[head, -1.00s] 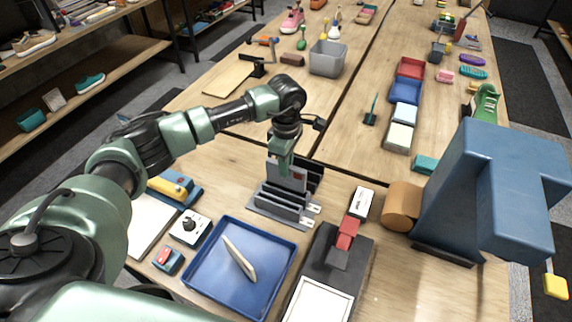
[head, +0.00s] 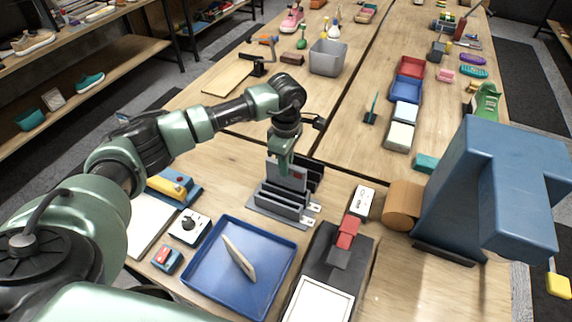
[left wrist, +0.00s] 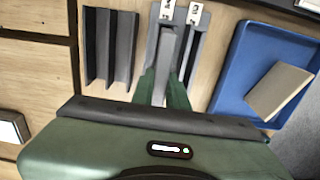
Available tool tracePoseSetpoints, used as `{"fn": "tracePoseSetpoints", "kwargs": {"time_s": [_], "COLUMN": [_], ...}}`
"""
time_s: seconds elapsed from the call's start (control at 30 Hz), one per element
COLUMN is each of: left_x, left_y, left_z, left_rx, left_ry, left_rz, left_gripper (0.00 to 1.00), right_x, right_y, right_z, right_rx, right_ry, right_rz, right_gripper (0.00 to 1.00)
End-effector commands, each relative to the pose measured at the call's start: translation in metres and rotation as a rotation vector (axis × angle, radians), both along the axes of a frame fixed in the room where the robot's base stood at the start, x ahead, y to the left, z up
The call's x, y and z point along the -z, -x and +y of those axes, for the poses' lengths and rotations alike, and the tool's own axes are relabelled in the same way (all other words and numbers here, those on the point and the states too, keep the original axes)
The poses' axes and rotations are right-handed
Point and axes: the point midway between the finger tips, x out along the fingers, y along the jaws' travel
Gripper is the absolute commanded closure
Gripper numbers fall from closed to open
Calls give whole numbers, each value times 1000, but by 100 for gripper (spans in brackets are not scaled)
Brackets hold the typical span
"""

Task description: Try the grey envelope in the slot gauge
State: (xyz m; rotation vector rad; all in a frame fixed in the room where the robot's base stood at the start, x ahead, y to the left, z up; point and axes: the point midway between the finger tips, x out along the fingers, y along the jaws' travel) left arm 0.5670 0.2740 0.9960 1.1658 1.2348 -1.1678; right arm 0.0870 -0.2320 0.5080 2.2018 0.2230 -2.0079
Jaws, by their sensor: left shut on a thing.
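My left gripper (head: 285,166) is shut on the grey envelope (head: 298,180), which stands upright with a small red mark on its face. In the left wrist view the green fingers (left wrist: 165,92) pinch the envelope (left wrist: 168,48), seen nearly edge-on. The slot gauge (head: 281,211) is a grey block with upright walls and white number labels; the labelled end of the gauge (left wrist: 193,35) also shows in the left wrist view. The envelope is over or in the gauge; its lower edge is hidden by the walls, so I cannot tell how deep. My right gripper is out of view.
A dark slotted rack (head: 314,168) stands just behind the gauge. A blue tray (head: 203,277) holding a beige piece (head: 240,257) lies in front. A dark stand with a red block (head: 347,232) and a large blue machine (head: 455,190) are to the right.

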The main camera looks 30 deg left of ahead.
Motion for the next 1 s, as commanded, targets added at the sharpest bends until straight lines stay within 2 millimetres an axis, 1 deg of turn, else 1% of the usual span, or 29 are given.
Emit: {"fn": "tracePoseSetpoints", "kwargs": {"time_s": [0.57,1.0], "left_x": [11,20], "left_y": [0,0], "left_z": [0,0], "left_rx": [0,0], "left_ry": [0,0], "left_rz": [0,0], "left_gripper": [100,100], "right_x": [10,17], "right_y": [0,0], "right_z": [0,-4], "right_rx": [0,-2], "right_ry": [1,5], "right_rz": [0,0], "right_gripper": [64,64]}}
